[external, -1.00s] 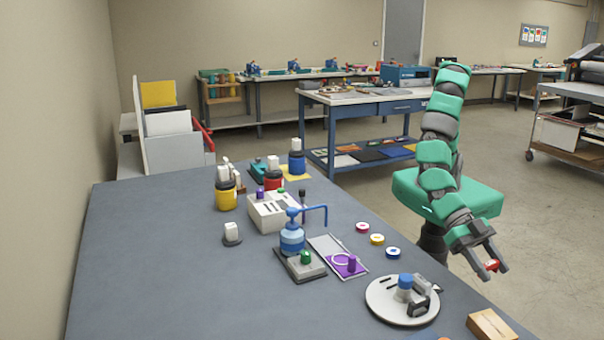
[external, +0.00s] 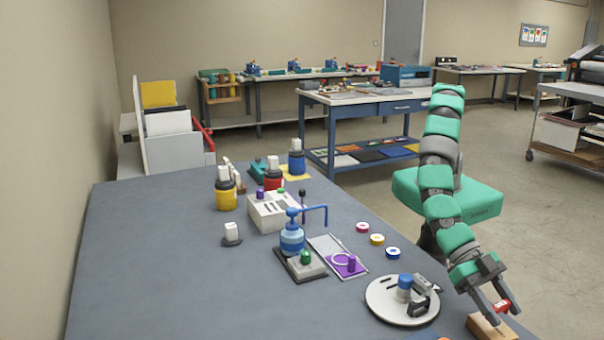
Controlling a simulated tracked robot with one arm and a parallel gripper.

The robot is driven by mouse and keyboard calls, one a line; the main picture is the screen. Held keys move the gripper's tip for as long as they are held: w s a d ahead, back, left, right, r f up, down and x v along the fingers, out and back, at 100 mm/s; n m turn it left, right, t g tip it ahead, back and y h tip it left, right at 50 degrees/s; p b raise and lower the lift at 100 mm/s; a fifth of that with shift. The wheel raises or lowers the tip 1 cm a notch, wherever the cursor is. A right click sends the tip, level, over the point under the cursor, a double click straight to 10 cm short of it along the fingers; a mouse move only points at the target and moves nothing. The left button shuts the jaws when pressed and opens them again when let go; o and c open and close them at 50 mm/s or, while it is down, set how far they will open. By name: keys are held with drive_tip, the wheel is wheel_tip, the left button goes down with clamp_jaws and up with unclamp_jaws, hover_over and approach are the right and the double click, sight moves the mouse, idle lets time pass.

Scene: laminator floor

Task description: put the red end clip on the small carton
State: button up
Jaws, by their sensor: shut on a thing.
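My gripper (external: 493,310) is at the lower right, shut on the red end clip (external: 502,306). The clip is small and red with a pale mark, and sits between the fingertips. The small carton (external: 480,328) is a tan box at the table's front right edge, partly cut off by the bottom of the picture and partly covered by my fingers. The clip appears above or close to the carton's right end. I cannot tell whether they touch.
A round white plate (external: 378,308) with a blue-capped part and a dark clamp stands left of the carton. Blue (external: 393,253), yellow (external: 377,239) and red (external: 362,228) rings lie farther back. The left side of the table (external: 150,270) is clear.

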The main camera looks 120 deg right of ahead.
drive_tip(key=shift+f, duration=1.15)
drive_tip(key=o, duration=0.9)
drive_tip(key=shift+f, duration=0.1)
drive_tip(key=shift+o, duration=0.2)
drive_tip(key=shift+d+r, duration=0.35)
drive_tip(key=v, duration=1.1)
drive_tip(key=shift+p, duration=0.35)
drive_tip(key=shift+w+d, duration=0.1)
drive_tip(key=shift+d, duration=0.05)
